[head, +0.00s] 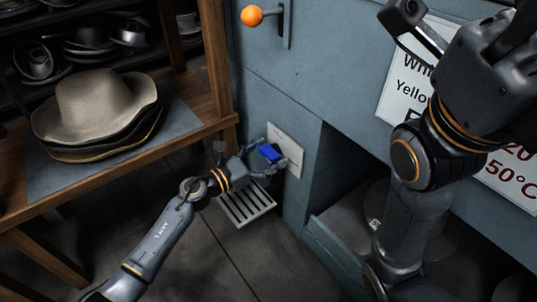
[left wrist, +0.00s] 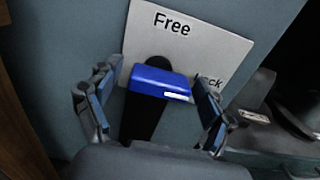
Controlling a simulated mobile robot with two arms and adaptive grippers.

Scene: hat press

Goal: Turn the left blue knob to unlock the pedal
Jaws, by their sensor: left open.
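The blue knob (head: 270,153) sits on a pale plate (head: 286,146) low on the grey-blue machine. In the left wrist view the knob (left wrist: 160,84) lies nearly crosswise, its white mark toward the right end, near the partly covered word "Lock". "Free" is printed above it. My left gripper (left wrist: 152,105) is open, with one finger on each side of the knob; contact cannot be made out. A slotted metal plate (head: 247,204), perhaps the pedal, is below it near the floor. My right gripper (head: 432,28) is raised at the upper right, partly cut off by the frame.
A wooden table (head: 190,133) with stacked hats (head: 95,108) stands at the left. An orange ball handle (head: 251,15) juts from the machine above. A dark recess (head: 345,165) opens right of the knob. A printed sign (head: 405,85) is behind my right arm.

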